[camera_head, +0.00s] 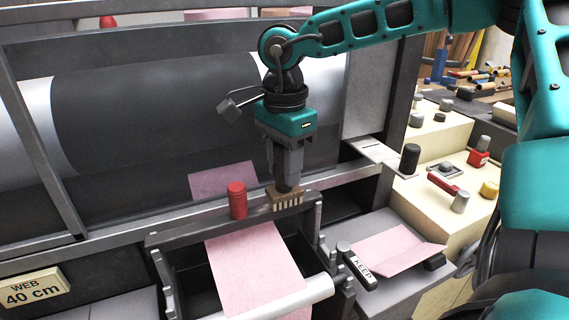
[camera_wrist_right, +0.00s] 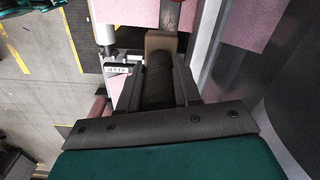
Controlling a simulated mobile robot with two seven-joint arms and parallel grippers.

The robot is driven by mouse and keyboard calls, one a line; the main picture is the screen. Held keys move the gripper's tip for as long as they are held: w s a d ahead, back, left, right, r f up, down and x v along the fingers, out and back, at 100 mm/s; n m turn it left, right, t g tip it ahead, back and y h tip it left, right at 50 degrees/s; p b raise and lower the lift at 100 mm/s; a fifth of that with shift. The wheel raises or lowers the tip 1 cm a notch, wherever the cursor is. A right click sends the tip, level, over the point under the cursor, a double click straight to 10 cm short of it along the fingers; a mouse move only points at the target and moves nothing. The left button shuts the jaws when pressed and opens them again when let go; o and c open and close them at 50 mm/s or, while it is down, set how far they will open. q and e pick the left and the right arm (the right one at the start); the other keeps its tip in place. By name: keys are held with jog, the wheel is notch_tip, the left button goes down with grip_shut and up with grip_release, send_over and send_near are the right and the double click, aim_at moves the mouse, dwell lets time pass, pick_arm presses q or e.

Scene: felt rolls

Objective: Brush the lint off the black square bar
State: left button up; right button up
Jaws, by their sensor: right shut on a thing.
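The black square bar (camera_head: 190,231) runs across the front frame above the pink felt; part of it also shows at the top of the wrist view (camera_wrist_right: 178,14). My right gripper (camera_head: 287,182) is shut on the dark handle of a brush (camera_head: 285,199) and points down at the bar's right end. The brush's brown head also shows in the right wrist view (camera_wrist_right: 160,42), its handle between the fingers. The bristles are at the bar, but I cannot tell whether they touch it. Lint is too small to make out clearly. My left gripper is out of view.
A red ribbed cylinder (camera_head: 237,200) stands by the bar, left of the brush. Pink felt (camera_head: 254,262) hangs over a pale roller (camera_head: 305,291). A KEEP tag (camera_head: 362,268) and a felt piece (camera_head: 400,250) lie right. A big dark roll (camera_head: 150,110) fills the back.

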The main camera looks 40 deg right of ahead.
jog(key=shift+f+b, duration=0.4)
jog(key=shift+f, duration=0.05)
jog(key=shift+d, duration=0.1)
jog(key=shift+s+d+r, duration=0.1)
jog(key=shift+s+d, duration=0.1)
jog(key=shift+d, duration=0.35)
jog(key=shift+s+d+r, duration=0.1)
jog(key=shift+s+d, duration=0.05)
jog(key=shift+d, duration=0.35)
jog(key=shift+f, duration=0.1)
jog(key=shift+a, duration=0.15)
jog(key=shift+w+a+f, duration=0.15)
jog(key=shift+w+a, duration=0.05)
jog(key=shift+a, duration=0.3)
jog(key=shift+w+a+b, duration=0.2)
jog(key=shift+a+b, duration=0.2)
jog(key=shift+a, duration=0.15)
jog(key=shift+d, duration=0.1)
